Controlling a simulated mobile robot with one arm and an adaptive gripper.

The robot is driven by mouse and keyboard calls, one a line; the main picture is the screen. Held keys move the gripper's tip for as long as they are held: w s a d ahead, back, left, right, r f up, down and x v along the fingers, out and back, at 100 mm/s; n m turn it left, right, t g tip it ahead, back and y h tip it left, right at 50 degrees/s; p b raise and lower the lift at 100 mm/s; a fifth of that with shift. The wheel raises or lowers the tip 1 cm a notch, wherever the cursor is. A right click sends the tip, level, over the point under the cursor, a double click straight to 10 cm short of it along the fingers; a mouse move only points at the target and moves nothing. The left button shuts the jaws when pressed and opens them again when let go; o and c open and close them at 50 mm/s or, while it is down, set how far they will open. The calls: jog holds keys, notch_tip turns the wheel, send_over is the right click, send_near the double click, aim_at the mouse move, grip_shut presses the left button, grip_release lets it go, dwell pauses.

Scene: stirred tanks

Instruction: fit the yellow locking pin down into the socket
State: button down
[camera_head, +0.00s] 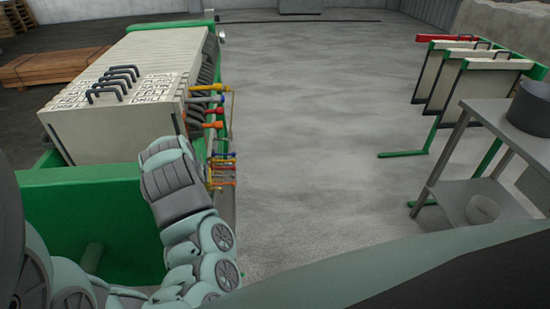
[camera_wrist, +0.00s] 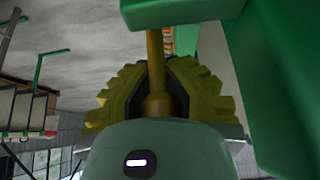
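In the wrist view the yellow locking pin (camera_wrist: 154,62) stands between the two dark, yellow-edged fingers of my gripper (camera_wrist: 156,92). The fingers lie close along both sides of its wider lower part, and the gripper looks shut on it. The pin's far end meets or passes behind a green block (camera_wrist: 185,10). I cannot tell whether it touches the block or sits in a hole. The socket cannot be made out. In the head view my arm covers the gripper, and I cannot pick out the pin there.
A pale plate stack (camera_head: 125,85) with black handles stands on a green frame (camera_head: 85,195). Several coloured valves (camera_head: 213,112) line its right side, close to my arm. A metal table (camera_head: 470,160) with a grey pot (camera_head: 530,108) stands right. The middle floor is clear.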

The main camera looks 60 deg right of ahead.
jog(key=shift+f+b, duration=1)
jog(key=shift+f, duration=1.2)
jog(key=c, duration=1.1)
grip_release()
jog(key=shift+o, duration=0.2)
jog(key=shift+v, duration=3.7)
